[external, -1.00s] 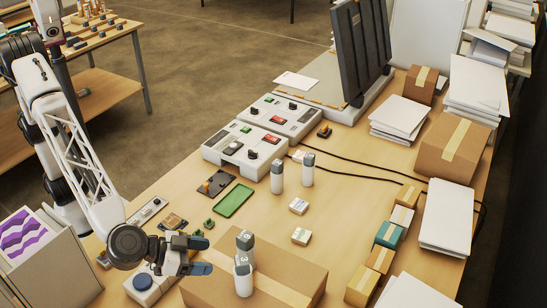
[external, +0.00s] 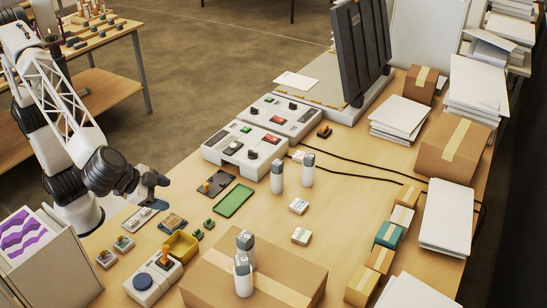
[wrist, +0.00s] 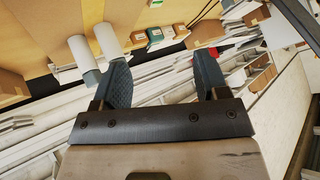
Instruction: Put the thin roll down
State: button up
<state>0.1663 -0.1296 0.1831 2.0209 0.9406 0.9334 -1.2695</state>
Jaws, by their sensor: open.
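Several white rolls with grey caps are in the external view. Two rolls (external: 277,178) (external: 307,172) stand upright on the table in front of the laminator controls, and two more (external: 243,278) (external: 246,248) stand on a closed cardboard box (external: 290,272). I cannot tell which is the thin roll. My gripper (external: 157,187) is raised over the table's left side, apart from all the rolls. In the wrist view my gripper (wrist: 163,78) is open with nothing between its fingers. Two white rolls (wrist: 80,48) (wrist: 106,40) show beyond the left finger.
A box with a blue button (external: 143,282) and a yellow tray (external: 181,245) are below my gripper. A green tray (external: 234,201) lies mid-table. The laminator (external: 240,150) stands behind it. Small cartons (external: 388,235) and paper stacks (external: 446,215) line the right side.

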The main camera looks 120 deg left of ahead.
jog(key=s+f+m+h, duration=0.2)
jog(key=s, duration=1)
jog(key=s+f+m+g+h, duration=0.1)
jog(key=s+f+m+h, duration=0.1)
jog(key=s, duration=1)
jog(key=s+d+f+m+g+h, duration=0.1)
jog(key=s+f+m+h, duration=0.1)
jog(key=s, duration=1)
jog(key=shift+f+m+h, duration=0.4)
jog(key=shift+f+h, duration=0.2)
jog(key=shift+h, duration=0.2)
jog(key=m+g+y, duration=0.5)
jog(key=m+y, duration=0.8)
jog(key=y, duration=0.1)
send_near(274, 166)
jog(key=s+d+r, duration=0.2)
jog(key=s+d, duration=0.2)
jog(key=s, duration=0.7)
jog(key=w+a+f+m+y, duration=0.1)
jog(key=w+a+f, duration=0.1)
jog(key=w, duration=0.1)
jog(key=w+a+f+m+t+y, duration=0.1)
jog(key=w+a+m, duration=0.1)
jog(key=w+a, duration=0.1)
jog(key=w+a+f+m+t+y, duration=0.1)
jog(key=w+a+f+m+y, duration=0.1)
jog(key=w, duration=0.2)
jog(key=shift+a+f, duration=0.25)
jog(key=shift+f, duration=0.05)
jog(key=shift+a, duration=0.1)
